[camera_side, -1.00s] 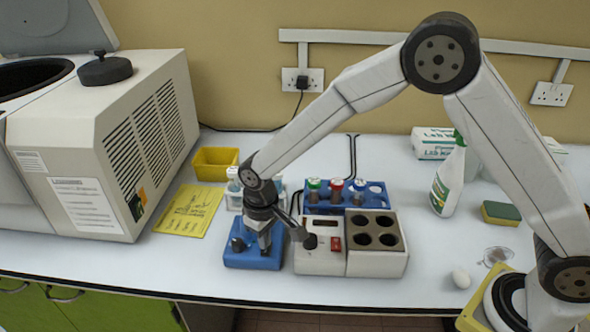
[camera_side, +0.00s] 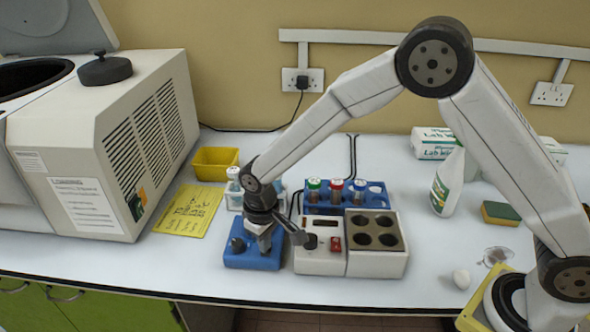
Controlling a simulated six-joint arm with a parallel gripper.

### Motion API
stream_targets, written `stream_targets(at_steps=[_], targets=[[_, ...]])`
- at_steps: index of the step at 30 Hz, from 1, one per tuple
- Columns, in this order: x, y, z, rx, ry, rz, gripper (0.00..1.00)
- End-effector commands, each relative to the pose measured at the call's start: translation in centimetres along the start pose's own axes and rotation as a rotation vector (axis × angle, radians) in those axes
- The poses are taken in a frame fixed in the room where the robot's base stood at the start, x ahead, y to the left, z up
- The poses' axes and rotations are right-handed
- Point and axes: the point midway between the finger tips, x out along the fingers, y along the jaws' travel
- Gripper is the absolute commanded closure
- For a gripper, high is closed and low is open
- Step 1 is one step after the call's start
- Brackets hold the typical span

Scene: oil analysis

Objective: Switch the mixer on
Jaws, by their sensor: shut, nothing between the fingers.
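A small blue unit (camera_side: 252,262), which looks like the mixer, stands on the bench near the front edge, left of a white block heater. A dark knob (camera_side: 237,245) sits on its left part. My gripper and wrist hide part of the unit, including anything directly under the fingers.
The white block heater (camera_side: 320,262) has a red switch (camera_side: 335,243), a dark knob and several empty wells. Behind it is a blue rack (camera_side: 320,207) with capped tubes. A yellow tray (camera_side: 213,161), a yellow sheet (camera_side: 189,210) and a large centrifuge (camera_side: 160,75) stand to the left.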

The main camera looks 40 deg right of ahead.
Motion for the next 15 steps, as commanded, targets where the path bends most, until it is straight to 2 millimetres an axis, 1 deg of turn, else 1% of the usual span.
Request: stream_targets(at_steps=[15], targets=[[0.58,0.0,0.0,0.0,0.0,0.0,1.0]])
